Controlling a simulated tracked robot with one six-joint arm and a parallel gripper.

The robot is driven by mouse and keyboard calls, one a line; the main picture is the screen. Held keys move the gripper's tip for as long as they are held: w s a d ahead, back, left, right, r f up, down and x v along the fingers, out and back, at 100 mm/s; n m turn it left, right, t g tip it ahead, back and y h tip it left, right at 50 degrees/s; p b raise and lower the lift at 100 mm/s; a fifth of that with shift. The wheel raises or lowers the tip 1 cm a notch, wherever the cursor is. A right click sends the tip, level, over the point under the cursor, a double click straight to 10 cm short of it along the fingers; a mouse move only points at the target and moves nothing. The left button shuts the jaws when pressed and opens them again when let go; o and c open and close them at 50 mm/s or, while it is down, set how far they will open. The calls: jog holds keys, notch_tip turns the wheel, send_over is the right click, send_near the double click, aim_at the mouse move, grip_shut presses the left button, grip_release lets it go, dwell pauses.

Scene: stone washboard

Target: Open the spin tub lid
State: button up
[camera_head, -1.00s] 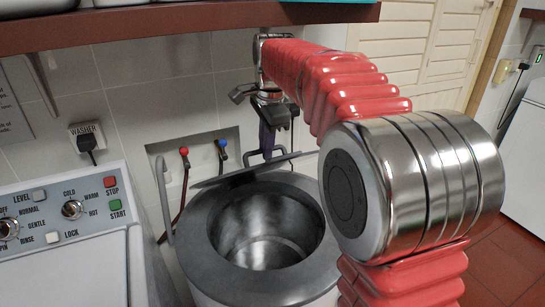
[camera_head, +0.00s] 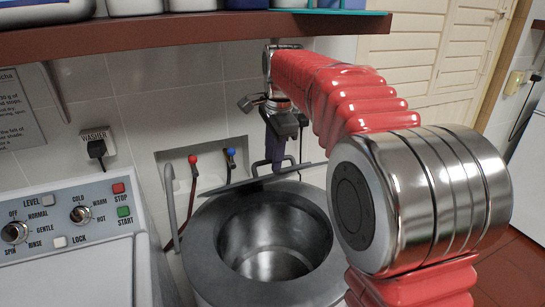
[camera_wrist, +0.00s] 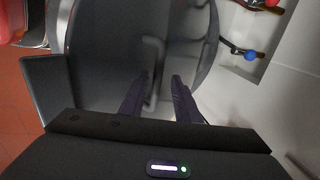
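The spin tub (camera_head: 325,262) is a grey round tub with a metal drum, and its mouth is uncovered in the head view. Its dark lid (camera_head: 238,190) stands raised at the tub's back edge, seen nearly edge-on. A bar handle (camera_head: 258,166) shows at the lid. My gripper (camera_head: 276,166) points down just behind the lid, beside the handle. In the wrist view the dark lid (camera_wrist: 110,50) fills the upper left. My gripper (camera_wrist: 160,80) has its two fingers apart, with the handle (camera_wrist: 152,70) in line with the gap; contact cannot be told.
A washer with a control panel (camera_head: 68,222) stands at the left. Red and blue taps (camera_head: 231,158) and a hose are on the wall behind the tub. A brown shelf (camera_head: 190,36) with containers hangs above. A louvred door (camera_head: 425,60) is at the right.

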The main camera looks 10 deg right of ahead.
jog(key=shift+r, duration=0.15)
notch_tip(320, 180, up, 13)
jog(key=s, duration=0.2)
jog(key=shift+s+d, duration=0.2)
jog(key=shift+s, duration=0.1)
